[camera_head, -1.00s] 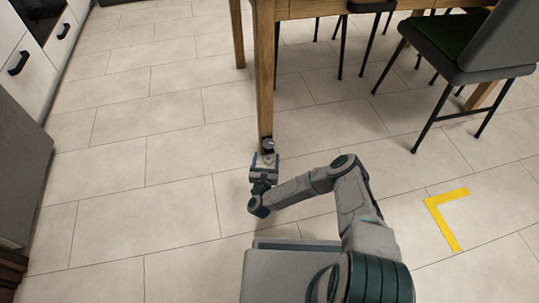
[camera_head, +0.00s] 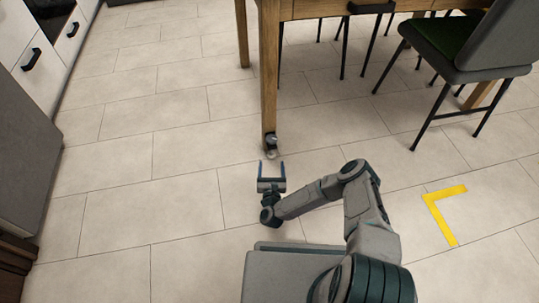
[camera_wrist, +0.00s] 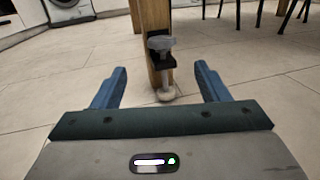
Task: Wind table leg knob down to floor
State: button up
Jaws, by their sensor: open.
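The wooden table leg (camera_head: 268,100) stands upright ahead of my arm, and it also shows in the wrist view (camera_wrist: 152,20). A dark bracket at its lower end carries a grey knob (camera_wrist: 160,43) on a thin threaded spindle. A pale round foot (camera_wrist: 166,94) is at the spindle's bottom; I cannot tell whether it touches the floor. In the head view the knob (camera_head: 270,138) is small. My gripper (camera_head: 272,163) is open and empty, low over the floor, short of the leg. In the wrist view its blue fingers (camera_wrist: 160,70) spread either side of the knob and spindle, touching neither.
A chair with a green seat (camera_head: 447,45) stands right of the leg under the table edge (camera_head: 320,8). White cabinets (camera_head: 45,70) line the left. A yellow corner mark (camera_head: 436,215) lies on the tiles (camera_head: 150,190). The floor left of the leg is clear.

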aim_at(273, 143)
jog(key=d+n+g+y+p, duration=0.1)
jog(key=d+n+y+p, duration=0.1)
jog(key=d+n+y, duration=0.15)
jog(key=shift+y, duration=0.55)
jog(key=b+x, duration=0.2)
jog(key=x, duration=0.4)
jog(key=b+x, duration=0.3)
jog(key=x, duration=0.4)
jog(key=shift+w+d, duration=0.2)
jog(key=c, duration=1)
